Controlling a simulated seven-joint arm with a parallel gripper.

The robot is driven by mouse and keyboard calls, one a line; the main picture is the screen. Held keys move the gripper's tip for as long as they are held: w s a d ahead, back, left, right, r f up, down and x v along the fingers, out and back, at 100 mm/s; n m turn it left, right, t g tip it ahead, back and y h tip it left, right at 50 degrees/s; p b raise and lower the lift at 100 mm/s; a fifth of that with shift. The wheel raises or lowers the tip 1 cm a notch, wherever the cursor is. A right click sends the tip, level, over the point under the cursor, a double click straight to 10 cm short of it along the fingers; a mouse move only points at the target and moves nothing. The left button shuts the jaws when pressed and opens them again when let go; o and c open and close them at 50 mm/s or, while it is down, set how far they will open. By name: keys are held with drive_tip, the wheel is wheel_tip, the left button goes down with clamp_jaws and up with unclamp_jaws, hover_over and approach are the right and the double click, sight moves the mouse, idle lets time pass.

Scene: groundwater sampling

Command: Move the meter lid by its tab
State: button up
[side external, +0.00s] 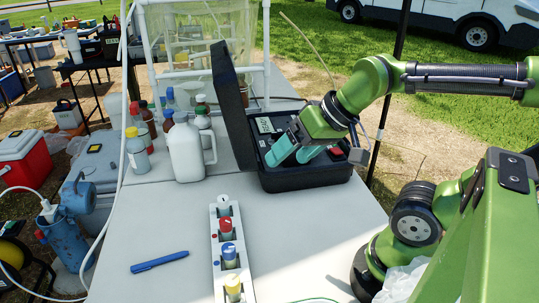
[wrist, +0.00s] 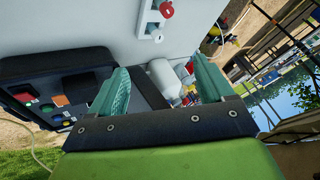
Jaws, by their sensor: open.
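The black meter case (side external: 305,180) sits on the white table. Its lid (side external: 230,105) stands raised, nearly upright, along the case's left side. I cannot make out the tab clearly. My gripper (side external: 288,161), with teal fingers, is over the case and to the right of the lid, tilted down to the left. In the wrist view my gripper (wrist: 161,65) has its fingers wide apart, with nothing held. The case (wrist: 55,60) shows there at left, with colored parts inside. A dark panel, probably the lid (wrist: 147,90), shows between the fingers. Contact with the case is unclear.
A white jug (side external: 188,150) and several bottles (side external: 137,152) stand left of the lid. A rack with colored caps (side external: 217,262) and a blue pen (side external: 159,262) lie toward the front. A clear-sheeted frame (side external: 208,75) stands behind. The table between pen and jug is clear.

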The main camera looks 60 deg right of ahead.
drive_tip(key=w+d+r+m+g+h, duration=0.15)
drive_tip(key=w+d+m+g, duration=0.25)
drive_tip(key=d+m, duration=0.9)
drive_tip(key=w+d+r+m+g+h, duration=0.1)
drive_tip(key=w+d+r+m+g, duration=0.3)
drive_tip(key=d+m, duration=0.85)
drive_tip(key=d+f+n, duration=0.1)
drive_tip(key=f, duration=0.5)
drive_tip(key=d+f, duration=0.1)
drive_tip(key=f, duration=0.5)
drive_tip(key=f+n, duration=0.1)
drive_tip(key=f, duration=0.5)
drive_tip(key=shift+w+d+f+n+t+y, duration=0.15)
drive_tip(key=shift+d+f+n+t+y, duration=0.1)
drive_tip(key=shift+d+n+t, duration=0.15)
drive_tip(key=shift+c, duration=0.2)
drive_tip(key=shift+r, duration=0.1)
clamp_jaws()
